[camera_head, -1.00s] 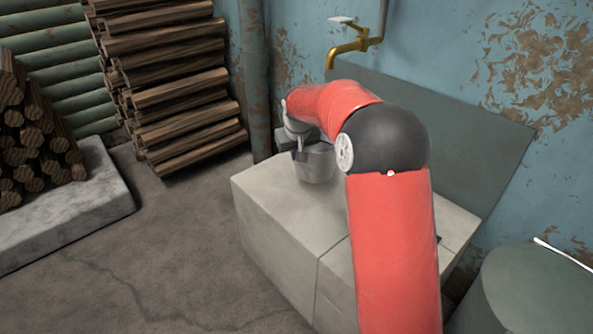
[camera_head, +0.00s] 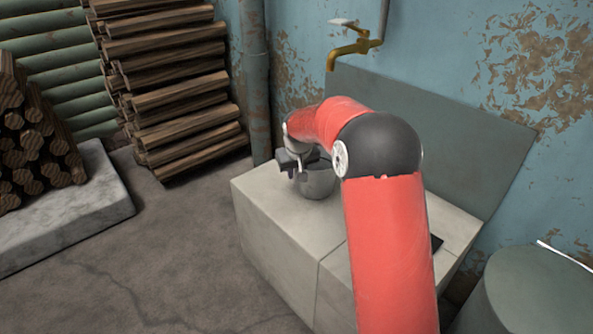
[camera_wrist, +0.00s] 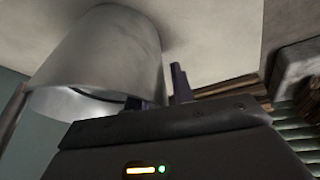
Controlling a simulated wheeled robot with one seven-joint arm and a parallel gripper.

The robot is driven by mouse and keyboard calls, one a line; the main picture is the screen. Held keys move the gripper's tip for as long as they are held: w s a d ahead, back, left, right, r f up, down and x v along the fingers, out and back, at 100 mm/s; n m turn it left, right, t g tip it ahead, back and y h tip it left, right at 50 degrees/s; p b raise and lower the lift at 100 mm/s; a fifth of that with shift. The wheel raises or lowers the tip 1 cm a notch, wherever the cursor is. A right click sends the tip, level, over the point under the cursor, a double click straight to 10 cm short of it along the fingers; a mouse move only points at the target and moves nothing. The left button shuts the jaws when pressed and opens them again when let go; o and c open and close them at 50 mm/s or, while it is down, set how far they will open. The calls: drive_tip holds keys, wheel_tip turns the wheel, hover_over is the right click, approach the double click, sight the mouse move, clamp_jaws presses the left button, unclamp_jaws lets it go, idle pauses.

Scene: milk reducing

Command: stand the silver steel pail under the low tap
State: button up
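The silver steel pail (camera_head: 320,182) is at the left end of the pale stone block, partly hidden by my arm. In the wrist view the pail (camera_wrist: 105,55) fills the upper left, with its mouth turned toward my gripper. My gripper (camera_head: 292,170) is at the pail's rim. In the wrist view my gripper (camera_wrist: 162,95) has one finger at the rim, partly hidden by the pail, and the other outside the wall. The fingers look apart; whether they clamp the wall is unclear.
The stone block (camera_head: 285,228) has a grey panel (camera_head: 455,140) along its back. A green-grey drum (camera_head: 530,295) with a thin white rod stands at the lower right. Stacked logs (camera_head: 180,90) stand at the left. The floor (camera_head: 180,255) in front is clear.

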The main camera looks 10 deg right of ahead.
drive_tip(key=s+d+r+p, duration=0.2)
drive_tip(key=s+r, duration=1.2)
drive_tip(key=r, duration=0.3)
drive_tip(key=s+d+f+m, duration=0.1)
drive_tip(key=s, duration=1.2)
drive_tip(key=s+d+f+m+t, duration=0.1)
drive_tip(key=s+d+f, duration=0.1)
drive_tip(key=s, duration=1.2)
drive_tip(key=shift+s+d+f, duration=0.2)
drive_tip(key=shift+f, duration=0.1)
wheel_tip(320, 180, up, 6)
drive_tip(key=p, duration=0.5)
